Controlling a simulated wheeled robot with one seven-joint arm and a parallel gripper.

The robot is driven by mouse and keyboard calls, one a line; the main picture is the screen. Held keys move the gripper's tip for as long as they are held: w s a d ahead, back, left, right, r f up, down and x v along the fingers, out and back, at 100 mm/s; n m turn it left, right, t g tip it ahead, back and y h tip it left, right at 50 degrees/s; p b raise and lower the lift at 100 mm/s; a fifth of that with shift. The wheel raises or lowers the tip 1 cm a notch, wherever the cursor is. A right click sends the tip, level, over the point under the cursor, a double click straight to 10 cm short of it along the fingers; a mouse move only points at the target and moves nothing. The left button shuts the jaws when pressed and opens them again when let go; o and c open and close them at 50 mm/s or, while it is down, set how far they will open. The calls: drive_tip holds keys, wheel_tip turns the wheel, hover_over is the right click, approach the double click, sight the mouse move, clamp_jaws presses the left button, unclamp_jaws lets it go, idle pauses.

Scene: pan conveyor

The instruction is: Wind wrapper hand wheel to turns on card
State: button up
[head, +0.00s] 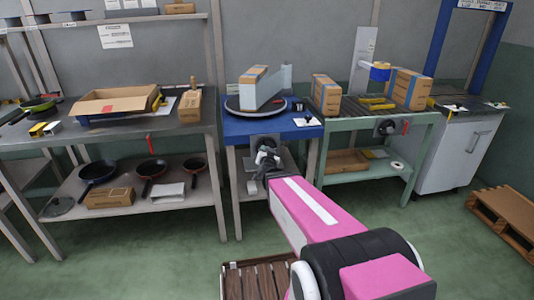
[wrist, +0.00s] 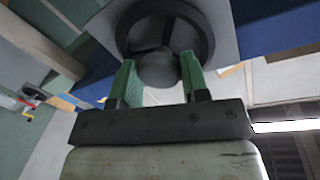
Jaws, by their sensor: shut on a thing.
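The dark round hand wheel (wrist: 122,32) is mounted on a grey plate at the front of the blue wrapper table (head: 235,133). In the wrist view its grey ball knob (wrist: 158,72) sits between the green fingers of my gripper (wrist: 159,64), which is shut on it. In the head view my gripper (head: 266,158) is at the table's front edge and hides much of the wheel. A carton (head: 254,88) stands on the dark turntable (head: 234,105). A white card (head: 307,122) lies at the table's right; its writing is too small to read.
A steel bench (head: 60,140) with an open carton (head: 112,102) and pans below stands on the left. A green conveyor table (head: 345,125) with boxes and its own crank (head: 386,127) stands close on the right. A wooden pallet (head: 505,212) lies at far right.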

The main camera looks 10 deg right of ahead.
drive_tip(key=shift+d+m+g+y, duration=0.15)
drive_tip(key=shift+m+y, duration=0.55)
drive_tip(key=shift+m, duration=2.7)
drive_tip(key=shift+m+g+y, duration=0.1)
drive_tip(key=shift+m+y, duration=0.6)
drive_tip(key=shift+m, duration=2.7)
drive_tip(key=shift+d+m+g+y, duration=0.15)
drive_tip(key=shift+m+y, duration=0.55)
drive_tip(key=shift+m, duration=2.7)
drive_tip(key=shift+a, duration=0.1)
drive_tip(key=o, duration=0.9)
